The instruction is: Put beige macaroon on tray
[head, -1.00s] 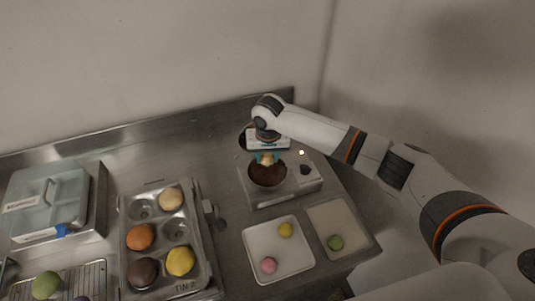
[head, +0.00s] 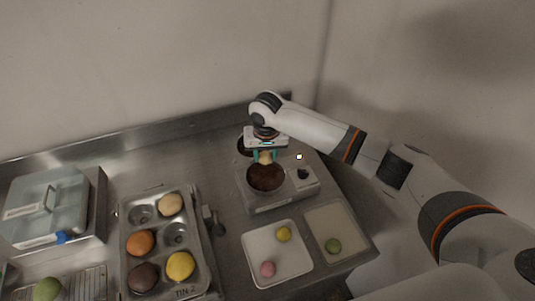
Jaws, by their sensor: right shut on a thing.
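My right gripper (head: 265,155) points down above the brown bowl (head: 266,178) on a grey appliance. It is shut on a small beige macaroon (head: 265,158), which shows between the teal fingertips. A white square tray (head: 259,249) lies in front of the appliance and holds a yellow macaroon (head: 284,234) and a pink macaroon (head: 267,269). My left gripper is not in view.
A muffin tin (head: 191,207) on the left holds several larger round pieces, with some cups empty. A lidded glass box (head: 45,205) and a wire rack (head: 88,284) are at far left. The walls stand behind and to the right.

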